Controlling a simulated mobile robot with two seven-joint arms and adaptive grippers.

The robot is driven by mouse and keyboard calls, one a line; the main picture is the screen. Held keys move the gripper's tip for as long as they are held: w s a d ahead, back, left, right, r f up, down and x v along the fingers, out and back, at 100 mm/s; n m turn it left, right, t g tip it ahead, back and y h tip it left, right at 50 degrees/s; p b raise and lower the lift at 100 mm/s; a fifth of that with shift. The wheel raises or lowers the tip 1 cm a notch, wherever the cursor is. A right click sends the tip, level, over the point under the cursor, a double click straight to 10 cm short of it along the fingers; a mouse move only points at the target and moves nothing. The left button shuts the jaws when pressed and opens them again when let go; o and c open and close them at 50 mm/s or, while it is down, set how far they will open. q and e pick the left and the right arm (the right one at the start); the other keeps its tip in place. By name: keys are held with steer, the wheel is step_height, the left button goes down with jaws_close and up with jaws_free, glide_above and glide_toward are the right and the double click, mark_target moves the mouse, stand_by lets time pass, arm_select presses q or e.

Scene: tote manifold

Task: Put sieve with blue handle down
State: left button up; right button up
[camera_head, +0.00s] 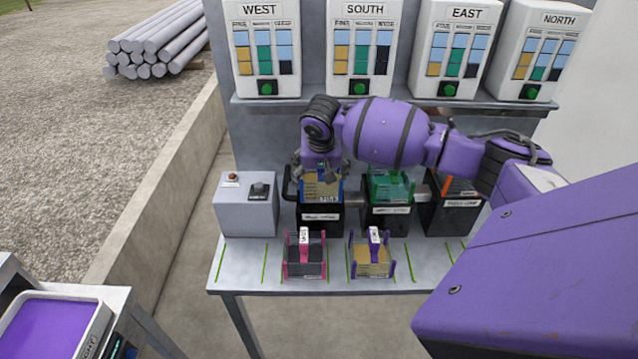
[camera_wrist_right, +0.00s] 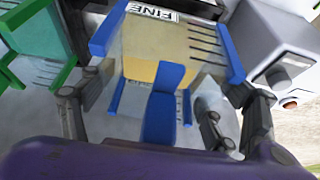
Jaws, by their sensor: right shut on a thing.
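The sieve with blue handle (camera_head: 331,190) has blue sides and a tan mesh. In the right wrist view the sieve (camera_wrist_right: 175,48) shows its blue handle (camera_wrist_right: 165,100) between the fingers, with a FINE label at its far edge. My right gripper (camera_head: 320,172) comes down from above and is shut on the sieve; the fingers also show in the wrist view (camera_wrist_right: 160,105). The sieve is at the top of the left black bin (camera_head: 320,220). I cannot tell whether it rests there or hangs just above. The arm hides part of it. My left gripper is out of view.
A green sieve (camera_head: 389,188) sits on the middle black bin (camera_head: 387,222); a third bin (camera_head: 455,215) stands right. Pink (camera_head: 305,258) and purple (camera_head: 372,258) sieves stand on the table's front (camera_head: 235,270). A grey switch box (camera_head: 247,212) is left. Labelled panels hang behind.

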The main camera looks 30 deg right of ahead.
steer(key=shift+w+d+f, duration=0.15)
steer(key=shift+w+f, duration=0.2)
steer(key=x, duration=0.3)
steer(key=shift+s+a+f, duration=0.2)
steer(key=shift+s+f, duration=0.05)
steer(key=shift+f, duration=0.2)
steer(key=shift+f, duration=0.1)
steer(key=o, duration=1.3)
